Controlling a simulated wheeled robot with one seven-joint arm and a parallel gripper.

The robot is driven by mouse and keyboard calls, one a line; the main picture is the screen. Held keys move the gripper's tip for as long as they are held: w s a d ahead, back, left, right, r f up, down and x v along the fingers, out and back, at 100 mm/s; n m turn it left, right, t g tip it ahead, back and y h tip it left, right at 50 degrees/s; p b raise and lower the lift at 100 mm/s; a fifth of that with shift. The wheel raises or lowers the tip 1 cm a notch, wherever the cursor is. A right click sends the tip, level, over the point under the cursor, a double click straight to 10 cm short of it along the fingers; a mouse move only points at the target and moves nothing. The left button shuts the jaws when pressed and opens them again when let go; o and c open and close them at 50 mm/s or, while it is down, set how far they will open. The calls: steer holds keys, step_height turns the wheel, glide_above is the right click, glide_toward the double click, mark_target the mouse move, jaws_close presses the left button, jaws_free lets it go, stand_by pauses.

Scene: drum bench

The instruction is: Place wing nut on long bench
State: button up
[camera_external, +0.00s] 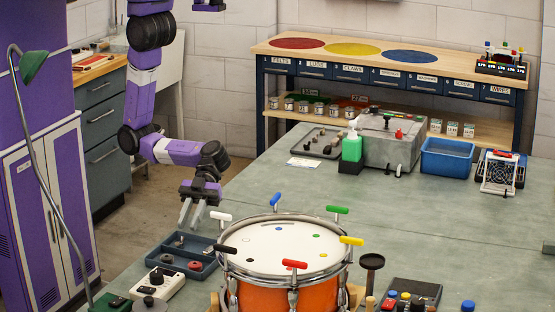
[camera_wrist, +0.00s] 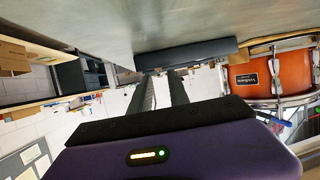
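My gripper (camera_external: 192,220) hangs above and just behind the dark tray (camera_external: 158,257) at the left edge of the grey-green bench (camera_external: 430,215). Its two fingers point down and are spread, with a gap between them and nothing visible in it. In the wrist view the fingers (camera_wrist: 162,90) also stand apart below the tray's dark side (camera_wrist: 188,53). Several small parts lie in the tray, one with a red top (camera_external: 195,265). I cannot tell which, if any, is the wing nut. I cannot tell which bench is the long one.
An orange drum (camera_external: 280,243) with coloured handles stands right of the tray. A white device (camera_external: 157,283) sits in front of the tray. A wooden-topped drawer bench (camera_external: 455,67) with coloured discs stands at the back. The grey-green bench has free room at its middle and right.

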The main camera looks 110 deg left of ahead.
mark_target(181, 237)
steer(key=p+x, duration=0.1)
steer(key=x, duration=0.3)
steer(key=shift+d+r+p, duration=0.15)
steer(key=shift+d+p, duration=0.1)
steer(key=shift+p, duration=0.15)
steer(key=shift+d+f, duration=0.3)
steer(key=shift+d, duration=0.1)
jaws_close()
